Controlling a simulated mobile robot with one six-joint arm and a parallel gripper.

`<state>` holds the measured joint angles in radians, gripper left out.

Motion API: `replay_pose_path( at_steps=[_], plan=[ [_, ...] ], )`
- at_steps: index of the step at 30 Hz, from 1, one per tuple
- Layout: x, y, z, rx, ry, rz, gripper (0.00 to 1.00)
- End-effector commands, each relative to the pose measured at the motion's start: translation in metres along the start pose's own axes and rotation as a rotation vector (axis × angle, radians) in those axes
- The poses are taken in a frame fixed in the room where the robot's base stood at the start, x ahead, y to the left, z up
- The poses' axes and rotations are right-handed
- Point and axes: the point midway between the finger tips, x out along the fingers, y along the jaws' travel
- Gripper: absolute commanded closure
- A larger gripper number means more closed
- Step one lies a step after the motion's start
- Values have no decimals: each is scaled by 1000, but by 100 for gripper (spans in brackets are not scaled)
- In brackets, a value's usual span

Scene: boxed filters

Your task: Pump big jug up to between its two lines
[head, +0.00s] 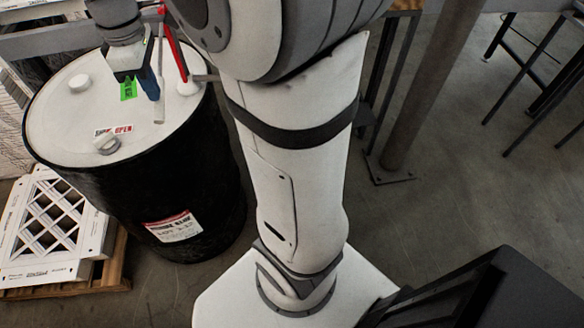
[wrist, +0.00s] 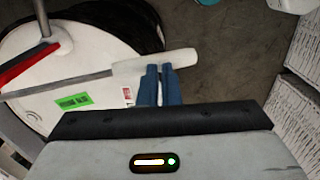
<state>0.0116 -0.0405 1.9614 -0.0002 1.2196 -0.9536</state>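A black drum (head: 140,185) with a white lid stands at the left in the head view. A red hand pump (head: 173,45) rises from its lid. In the wrist view, the pump's grey lever (wrist: 60,84) ends in a white grip (wrist: 130,70). My gripper (head: 151,92) is above the lid beside the pump. Its blue fingers (wrist: 161,72) are close together, with their tips at the white grip; I cannot tell if they touch it. Neither the big jug nor its lines can be made out. A teal scrap (wrist: 207,2) and a white object (wrist: 290,5) are cut off at the wrist view's top edge.
A white filter frame (head: 45,225) lies on a wooden pallet (head: 115,265) left of the drum. A slanted post (head: 425,90) stands right of my arm. Wicker-like white boxes (wrist: 300,120) line the wrist view's right side. Bare floor shows at the right in the head view.

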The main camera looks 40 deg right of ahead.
Motion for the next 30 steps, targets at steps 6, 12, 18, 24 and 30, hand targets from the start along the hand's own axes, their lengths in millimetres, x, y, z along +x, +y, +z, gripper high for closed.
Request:
replay_pose_path(
  at_steps=[6, 12, 18, 24, 30],
  plan=[
    [2, -2, 0, 0, -3, -7, 100],
    [0, -2, 0, 0, -3, -7, 100],
    [-20, -1, 0, 0, -3, -6, 100],
    [-45, -1, 0, 0, -2, -4, 100],
    [-69, 0, 0, 0, -1, -2, 100]
  ],
)
